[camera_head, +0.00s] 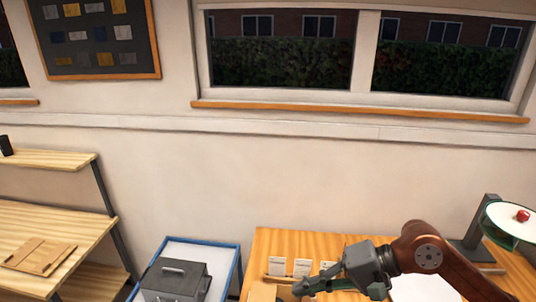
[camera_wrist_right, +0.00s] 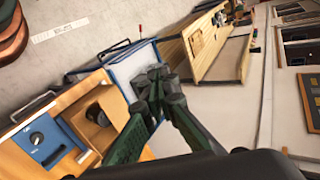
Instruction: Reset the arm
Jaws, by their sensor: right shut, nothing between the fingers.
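My right gripper (camera_head: 300,288) comes in from the right in the head view, on a reddish-brown arm with a grey wrist. It is held over the wooden table (camera_head: 330,247) and points left. In the right wrist view its green fingers (camera_wrist_right: 150,82) come together at the dark tips, with nothing between them.
A blue-edged cart (camera_head: 232,270) with a grey metal box (camera_head: 175,278) stands left of the table. Small white cards (camera_head: 302,267) stand on the table. A wooden shelf unit (camera_head: 60,215) is far left.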

